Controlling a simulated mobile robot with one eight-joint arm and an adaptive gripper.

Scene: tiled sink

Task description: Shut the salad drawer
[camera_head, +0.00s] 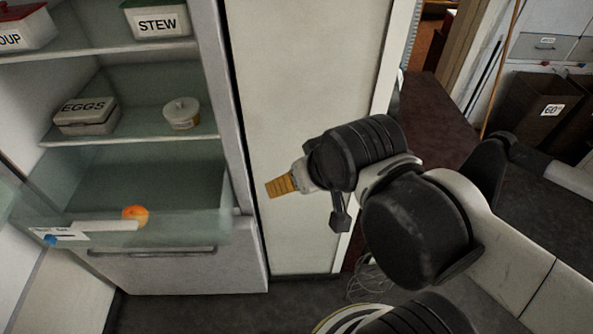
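The salad drawer (185,225) is a clear, see-through box low in the open fridge on the left. It stands pulled out, its front edge well forward of the shelves. A white strip with a label (62,234) is on its front. An orange fruit (135,215) shows in it. My gripper (281,187), with a ribbed yellow tip, is to the right of the drawer in front of a pale panel, apart from the drawer. Only one finger pad shows clearly, so I cannot tell its opening.
Above the drawer, shelves hold an EGGS box (87,116), a small lidded tub (181,113) and a STEW container (157,20). A drawer front with a handle (160,250) is below. The fridge's edge (228,110) stands between gripper and shelves. Dark floor lies at right.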

